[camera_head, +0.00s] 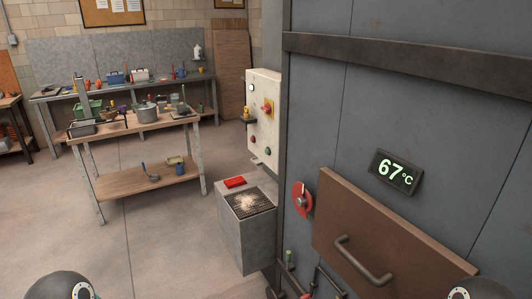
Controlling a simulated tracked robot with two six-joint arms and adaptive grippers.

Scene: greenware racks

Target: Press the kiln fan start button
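A cream control panel (262,128) is fixed to the left side of the large grey kiln (430,110), seen at an angle. I cannot read any labels, so which one starts the fan cannot be told. Neither gripper shows. Only dark rounded parts of mine appear at the bottom left and bottom right edges.
A grey block (247,240) with a grille and a red item (234,182) stands below the panel. The kiln has a brown door with a handle (362,262), a red disc (302,200) and a 67°C display (396,172). A cluttered workbench (135,128) stands left. Floor between is clear.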

